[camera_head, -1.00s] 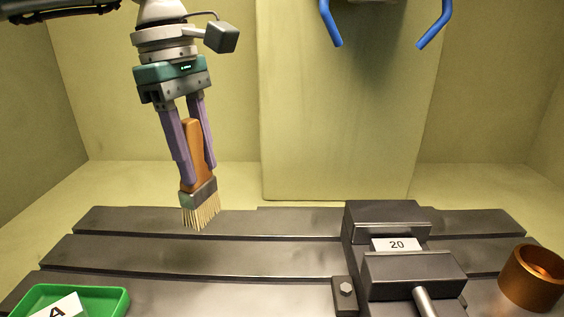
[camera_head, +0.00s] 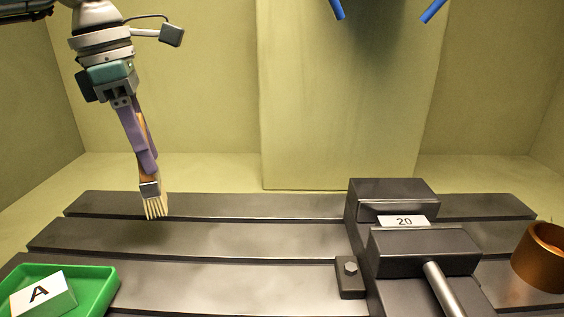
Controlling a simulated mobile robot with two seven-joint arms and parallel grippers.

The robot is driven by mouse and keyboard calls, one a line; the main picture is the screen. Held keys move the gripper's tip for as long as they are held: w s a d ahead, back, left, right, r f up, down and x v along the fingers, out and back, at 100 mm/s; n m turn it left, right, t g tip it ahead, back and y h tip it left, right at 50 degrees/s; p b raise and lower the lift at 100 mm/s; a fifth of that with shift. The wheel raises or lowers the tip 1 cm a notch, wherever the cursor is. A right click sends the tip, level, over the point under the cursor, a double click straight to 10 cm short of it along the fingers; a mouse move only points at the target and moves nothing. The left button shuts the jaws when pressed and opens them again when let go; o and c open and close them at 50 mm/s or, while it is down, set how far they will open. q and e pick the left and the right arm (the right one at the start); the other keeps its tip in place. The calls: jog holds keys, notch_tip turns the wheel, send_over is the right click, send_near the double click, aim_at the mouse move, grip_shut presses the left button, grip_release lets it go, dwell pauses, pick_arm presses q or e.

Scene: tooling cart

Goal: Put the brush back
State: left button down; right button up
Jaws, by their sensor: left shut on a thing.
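The brush (camera_head: 151,190) has an orange-brown handle, a grey metal band and pale bristles. It hangs with its bristles down in my left gripper (camera_head: 146,170), whose purple fingers are shut on the handle. The fingers hide most of the handle. The brush appears to hang above the back left of the slotted dark table (camera_head: 240,239). My right gripper does not show in the head view.
A green tray (camera_head: 98,290) with a block marked A (camera_head: 43,293) is at the front left. A vise with a 20 label (camera_head: 405,221) stands right of centre. A copper-coloured cup (camera_head: 540,262) is at the far right. Blue hooks (camera_head: 433,10) show at the top.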

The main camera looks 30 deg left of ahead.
aim_at(155, 183)
pick_arm(q)
jog(key=shift+f, duration=2.8)
jog(key=shift+f, duration=0.2)
jog(key=shift+c, duration=2.4)
grip_release()
jog(key=shift+r, duration=0.1)
